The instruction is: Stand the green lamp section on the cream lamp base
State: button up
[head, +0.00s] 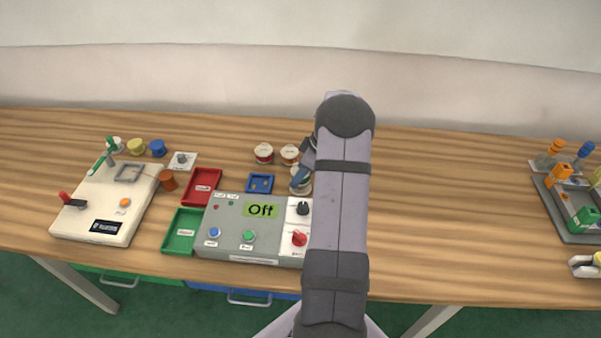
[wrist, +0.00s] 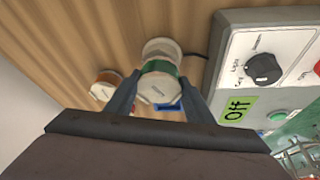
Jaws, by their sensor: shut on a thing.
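The green lamp section (head: 301,183) is a short cream cylinder with a green band. In the wrist view the green lamp section (wrist: 160,86) is between the fingers of my gripper (wrist: 160,98), which is shut on it. A cream round piece, apparently the cream lamp base (wrist: 160,48), shows just beyond the green band and in line with it. I cannot tell whether the two touch. In the head view my gripper (head: 306,160) is partly hidden behind my arm, at the back right of the grey control box.
An orange-banded section (head: 289,154) and a red-banded section (head: 264,153) stand close by at the left. The grey control box (head: 243,237) with knobs is in front. A small blue tray (head: 260,184) lies left of the lamp parts.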

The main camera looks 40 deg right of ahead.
jog(key=shift+s+f+b, duration=0.1)
jog(key=shift+f+b, duration=0.4)
jog(key=shift+b, duration=0.9)
dwell(1.3)
jog(key=o, duration=1.2)
jog(key=shift+a, duration=0.1)
jog(key=shift+c, duration=0.2)
jog(key=shift+f, duration=0.1)
jog(key=shift+o, duration=1.1)
jog(key=shift+r, duration=0.2)
jog(key=shift+r+p, duration=1.75)
jog(key=shift+r, duration=1.95)
